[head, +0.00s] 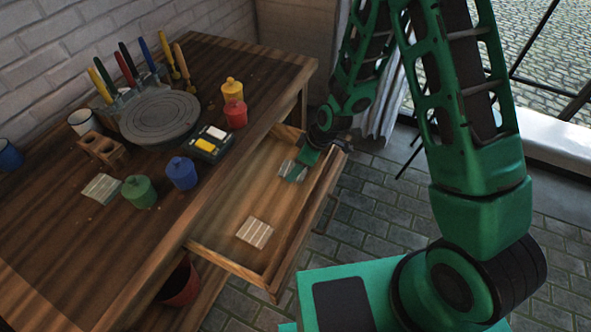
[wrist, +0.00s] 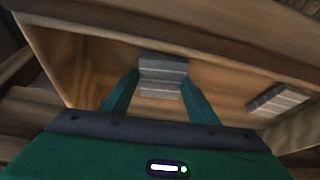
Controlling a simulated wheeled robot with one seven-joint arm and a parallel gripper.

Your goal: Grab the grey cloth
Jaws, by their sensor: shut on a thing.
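The grey cloth (head: 287,167) is a small folded, striped piece at the far end of the open drawer (head: 215,255). It also shows in the wrist view (wrist: 163,68), between the two green fingers. My gripper (head: 297,171) reaches down into the drawer from the far right. In the wrist view my gripper (wrist: 162,84) is shut on the grey cloth, with a finger at each side. Whether the cloth is clear of the drawer floor I cannot tell.
A paler folded cloth (head: 254,232) lies nearer in the drawer, and another cloth (head: 102,188) lies on the wooden table (head: 60,235). Paint jars, a round turntable (head: 160,118) and tools stand on the tabletop. The drawer walls stand close around my gripper.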

